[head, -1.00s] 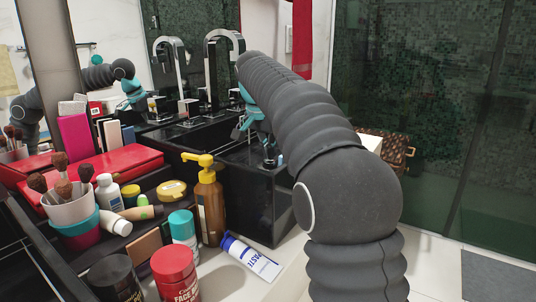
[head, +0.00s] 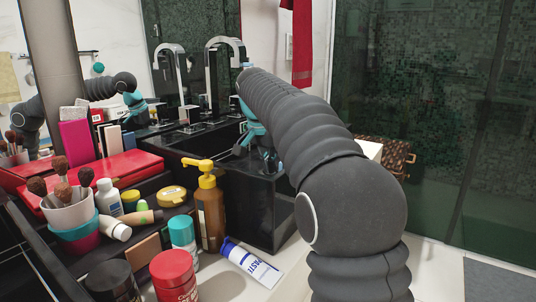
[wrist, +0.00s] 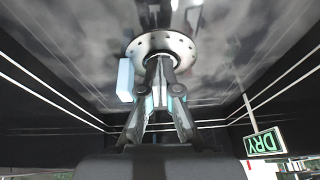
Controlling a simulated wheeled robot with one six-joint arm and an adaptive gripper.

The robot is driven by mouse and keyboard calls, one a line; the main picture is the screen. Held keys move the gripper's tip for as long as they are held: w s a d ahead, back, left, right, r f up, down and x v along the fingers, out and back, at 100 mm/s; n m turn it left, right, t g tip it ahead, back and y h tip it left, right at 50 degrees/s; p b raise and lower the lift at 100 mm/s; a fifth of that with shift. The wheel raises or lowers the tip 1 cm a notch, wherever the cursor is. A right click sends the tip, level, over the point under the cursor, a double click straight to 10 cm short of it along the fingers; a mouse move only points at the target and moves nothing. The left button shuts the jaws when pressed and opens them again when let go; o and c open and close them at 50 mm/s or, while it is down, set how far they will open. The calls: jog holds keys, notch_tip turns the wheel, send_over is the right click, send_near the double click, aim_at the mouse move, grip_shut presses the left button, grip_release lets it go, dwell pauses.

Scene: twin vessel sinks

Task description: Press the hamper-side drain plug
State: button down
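The round metal drain fitting (wrist: 160,43), with a ring of small holes, shows in the glossy dark basin floor in the wrist view. My gripper (wrist: 160,63) points at its centre with fingertips drawn together and nothing seen between them. The tips overlap the middle of the drain and hide the plug there; I cannot tell whether they touch it. In the head view my gripper (head: 255,128) is over the near black vessel sink (head: 262,205), largely hidden by my arm. The drain is hidden in that view.
A woven brown hamper (head: 398,155) stands to the right, behind my arm. A tall faucet (head: 225,75) rises behind. A pale block (wrist: 125,80) sits beside the drain.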

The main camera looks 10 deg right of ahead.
jog(key=shift+p, duration=0.55)
jog(key=d+p+v, duration=0.1)
jog(key=v, duration=1.3)
jog(key=shift+w, duration=0.35)
jog(key=shift+a+r, duration=0.1)
